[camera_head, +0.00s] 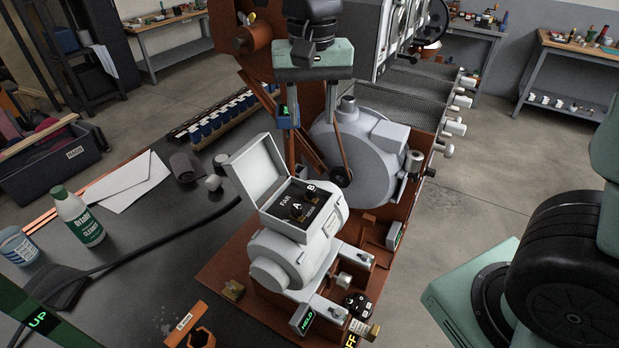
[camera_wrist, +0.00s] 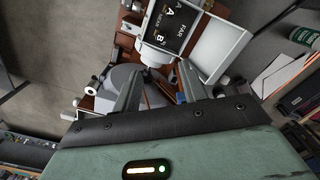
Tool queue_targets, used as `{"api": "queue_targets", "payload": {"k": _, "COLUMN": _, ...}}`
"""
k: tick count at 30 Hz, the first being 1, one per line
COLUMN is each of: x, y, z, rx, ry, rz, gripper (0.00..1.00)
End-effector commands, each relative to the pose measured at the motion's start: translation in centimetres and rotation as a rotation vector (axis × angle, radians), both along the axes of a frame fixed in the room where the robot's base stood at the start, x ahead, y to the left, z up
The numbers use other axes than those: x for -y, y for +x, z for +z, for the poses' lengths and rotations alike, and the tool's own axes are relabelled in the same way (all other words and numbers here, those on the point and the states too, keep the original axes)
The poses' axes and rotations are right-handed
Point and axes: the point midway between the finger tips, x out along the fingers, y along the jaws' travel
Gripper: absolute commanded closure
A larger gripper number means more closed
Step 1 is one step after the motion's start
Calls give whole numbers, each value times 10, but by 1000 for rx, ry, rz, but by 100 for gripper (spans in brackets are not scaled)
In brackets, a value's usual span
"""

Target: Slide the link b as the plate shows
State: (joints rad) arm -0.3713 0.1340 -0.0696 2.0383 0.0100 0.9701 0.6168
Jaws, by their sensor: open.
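A grey terminal box (camera_head: 272,215) stands open on top of the motor, its lid (camera_head: 258,165) tipped back. Its dark panel (camera_head: 299,203) carries the letters A and B, the word FAR and small brass parts. In the wrist view the panel (camera_wrist: 175,28) also reads NEAR. Link b, by the letter B, is too small to tell its position. A small orange-brown plate (camera_head: 184,320) at the front bears lettering I cannot read. My gripper (camera_head: 311,122) is open and empty, pointing down behind and above the box. Its fingers show apart in the wrist view (camera_wrist: 157,75).
A round grey blower housing (camera_head: 362,150) stands right behind the box. Brown struts and a dark bench with a bottle (camera_head: 78,215), a can (camera_head: 18,245) and a black cable lie left. A green HELD sign (camera_head: 307,320) is lit at the front.

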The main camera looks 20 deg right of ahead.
Motion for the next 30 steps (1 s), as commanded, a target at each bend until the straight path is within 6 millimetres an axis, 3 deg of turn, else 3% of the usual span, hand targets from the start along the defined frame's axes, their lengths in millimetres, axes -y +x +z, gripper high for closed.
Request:
{"api": "queue_targets", "payload": {"k": 21, "x": 0, "y": -3, "z": -139, "rx": -5, "ry": 0, "rz": 5, "gripper": 57}}
{"api": "queue_targets", "payload": {"k": 30, "x": -1, "y": -2, "z": -164, "rx": -2, "ry": 2, "rz": 6, "gripper": 57}}
